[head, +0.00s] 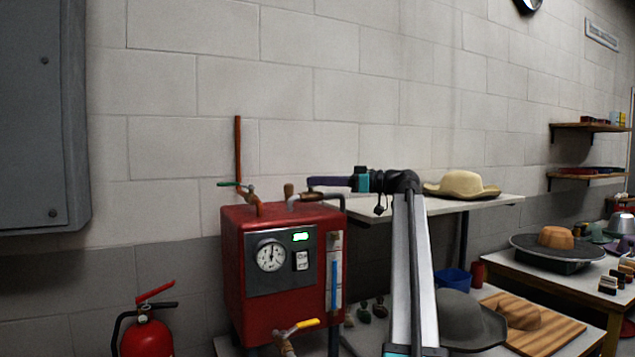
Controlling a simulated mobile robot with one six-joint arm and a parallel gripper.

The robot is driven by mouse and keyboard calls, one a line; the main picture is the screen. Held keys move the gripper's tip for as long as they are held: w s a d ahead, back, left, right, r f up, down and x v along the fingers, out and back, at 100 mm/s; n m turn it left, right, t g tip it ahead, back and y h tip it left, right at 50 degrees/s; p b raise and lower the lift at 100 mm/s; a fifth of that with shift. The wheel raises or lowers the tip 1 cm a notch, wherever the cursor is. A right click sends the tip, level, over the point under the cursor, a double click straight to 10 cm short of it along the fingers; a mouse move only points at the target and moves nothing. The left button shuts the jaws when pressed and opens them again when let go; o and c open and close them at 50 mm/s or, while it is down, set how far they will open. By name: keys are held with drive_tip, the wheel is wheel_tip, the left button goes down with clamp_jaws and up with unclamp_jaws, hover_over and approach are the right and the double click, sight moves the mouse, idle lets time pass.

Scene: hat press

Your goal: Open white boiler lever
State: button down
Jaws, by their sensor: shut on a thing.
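The red boiler (270,280) stands left of centre in the head view, with a gauge panel (283,262) on its front. My gripper (310,184) reaches in from the right, just above the boiler's top right. It is shut on a small part there, by the pale bent pipe (296,202). That part is at the white lever's likely place, but the jaws cover it, and I cannot make out its white handle or its angle.
A green-handled valve (230,184) is on the boiler's top left, and a yellow-handled valve (303,325) is low at its front. A fire extinguisher (148,335) stands at left. A cream hat (461,185) lies on the shelf right of my arm.

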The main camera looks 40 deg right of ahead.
drive_tip(key=shift+s+d+f, duration=0.15)
drive_tip(key=shift+s, duration=0.05)
drive_tip(key=c, duration=1.9)
unclamp_jaws()
drive_tip(key=shift+o, duration=0.9)
drive_tip(key=shift+s+d, duration=0.1)
drive_tip(key=shift+s, duration=0.15)
drive_tip(key=shift+w+a, duration=0.2)
drive_tip(key=shift+w, duration=0.1)
drive_tip(key=shift+s+d, duration=0.1)
drive_tip(key=p+v, duration=0.2)
drive_tip(key=v, duration=1.1)
drive_tip(key=shift+s, duration=0.15)
